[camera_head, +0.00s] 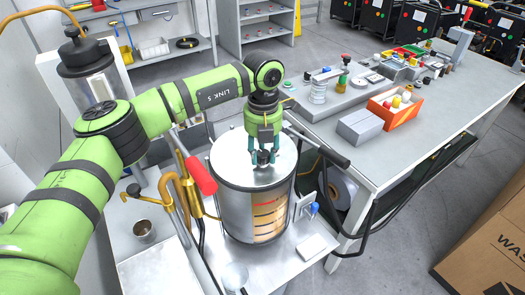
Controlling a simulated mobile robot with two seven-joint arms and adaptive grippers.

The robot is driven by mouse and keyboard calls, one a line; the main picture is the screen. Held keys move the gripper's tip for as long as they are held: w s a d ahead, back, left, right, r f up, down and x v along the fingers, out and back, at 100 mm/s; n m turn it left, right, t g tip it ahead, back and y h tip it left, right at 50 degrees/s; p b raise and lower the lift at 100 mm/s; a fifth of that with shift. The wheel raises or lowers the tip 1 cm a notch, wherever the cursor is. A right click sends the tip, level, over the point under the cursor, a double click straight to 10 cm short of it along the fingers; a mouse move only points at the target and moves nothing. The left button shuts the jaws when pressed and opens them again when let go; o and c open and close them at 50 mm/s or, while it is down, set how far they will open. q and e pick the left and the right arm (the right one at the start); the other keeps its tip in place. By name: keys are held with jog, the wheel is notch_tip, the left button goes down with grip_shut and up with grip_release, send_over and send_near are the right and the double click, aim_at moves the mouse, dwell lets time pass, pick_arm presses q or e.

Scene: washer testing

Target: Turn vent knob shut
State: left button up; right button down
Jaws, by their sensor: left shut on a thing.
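The vent knob (263,157) is a small dark knob on the lid of a silvery cylindrical tank (227,208). My left gripper (264,153) comes down from above onto the knob. Its teal fingers are shut on the knob from both sides and partly hide it. The tank's lid (232,164) is flat and pale, and its front has a window showing amber layers. My right gripper is not in view.
A red-handled lever (201,175) and brass pipes (167,187) stand close left of the tank. A black bar (325,151) lies to its right. A grey workbench (410,140) holds an orange bin (397,110) and parts. A cardboard box (490,250) stands lower right.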

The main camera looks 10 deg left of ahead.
aim_at(264, 153)
pick_arm(q)
jog(key=o, duration=1.1)
jog(key=shift+w+d, duration=0.1)
jog(key=shift+w, duration=0.05)
jog(key=shift+o, duration=0.2)
notch_tip(264, 153, up, 12)
